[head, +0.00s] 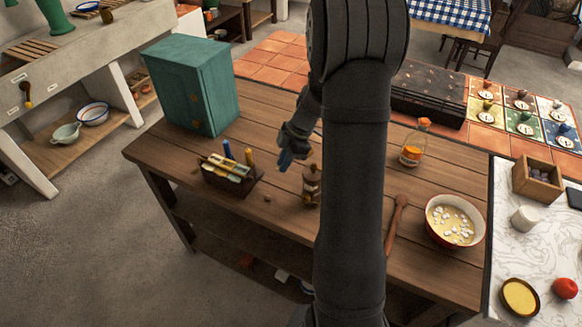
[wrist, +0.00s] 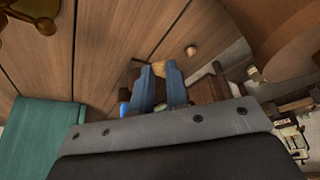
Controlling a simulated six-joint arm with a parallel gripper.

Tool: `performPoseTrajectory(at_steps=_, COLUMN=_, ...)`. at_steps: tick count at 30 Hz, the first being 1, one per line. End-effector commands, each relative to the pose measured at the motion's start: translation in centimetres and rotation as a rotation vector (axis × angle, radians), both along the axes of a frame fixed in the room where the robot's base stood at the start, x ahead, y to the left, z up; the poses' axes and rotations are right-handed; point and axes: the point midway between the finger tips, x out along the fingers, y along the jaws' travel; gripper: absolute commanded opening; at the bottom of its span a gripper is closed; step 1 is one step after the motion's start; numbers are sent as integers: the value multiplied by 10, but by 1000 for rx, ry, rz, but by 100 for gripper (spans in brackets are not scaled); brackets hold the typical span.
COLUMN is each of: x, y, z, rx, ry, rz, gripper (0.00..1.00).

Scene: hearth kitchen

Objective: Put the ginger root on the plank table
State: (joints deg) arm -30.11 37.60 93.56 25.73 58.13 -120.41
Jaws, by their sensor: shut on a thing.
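The plank table (head: 270,120) fills the middle of the head view, with its brown boards also showing in the wrist view (wrist: 110,40). My gripper (head: 288,158) is over the table, between the green cabinet and the lidded jar. In the wrist view its blue fingers (wrist: 160,74) are shut on a small tan lump, which looks like the ginger root (wrist: 159,68). Only part of the lump shows between the fingertips. In the head view I cannot make it out. I cannot tell how high it is above the boards.
A dark wooden box (head: 231,183) with cards and candles stands left of my gripper. A teal cabinet (head: 190,85), a lidded jar (head: 312,187), an orange bottle (head: 415,145), a wooden spoon (head: 397,220) and a bowl (head: 455,220) stand on the table. Bare boards lie around my gripper.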

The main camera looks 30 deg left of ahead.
Motion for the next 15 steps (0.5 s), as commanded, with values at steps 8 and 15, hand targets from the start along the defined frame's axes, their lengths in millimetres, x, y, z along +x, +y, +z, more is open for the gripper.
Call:
performPoseTrajectory(at_steps=8, x=0, y=0, z=-28, rx=-1, ry=0, rz=-2, gripper=0)
performPoseTrajectory(at_steps=15, x=0, y=-1, z=-59, rx=-2, ry=0, rz=-3, gripper=0)
